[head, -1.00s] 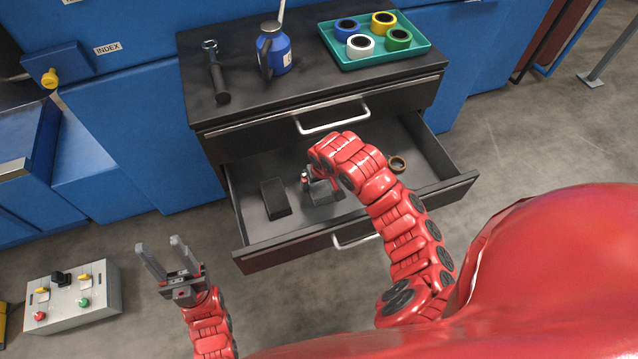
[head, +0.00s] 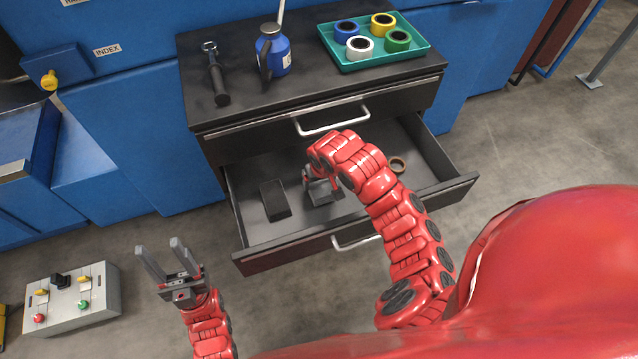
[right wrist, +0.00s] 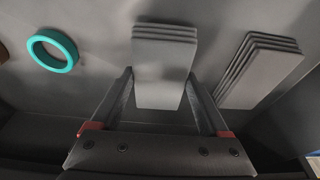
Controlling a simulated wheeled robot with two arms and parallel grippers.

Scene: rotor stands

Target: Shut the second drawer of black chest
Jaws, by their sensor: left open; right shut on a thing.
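The black chest (head: 315,97) stands in the middle of the head view. Its second drawer (head: 458,188) is pulled far out below the shut top drawer, with a silver handle (head: 355,240) on its front. My right gripper (head: 320,187) reaches down into this drawer. In the right wrist view its fingers lie on both sides of a grey ridged block (right wrist: 163,65) and are shut on it. In the head view my arm partly hides this block. My left gripper (head: 166,262) is open and empty, left of the drawer and pointing up.
A dark tool (head: 216,75), blue can (head: 275,50) and teal tray (head: 375,62) of tape rolls stand on top. A control box (head: 75,310) is lower left.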

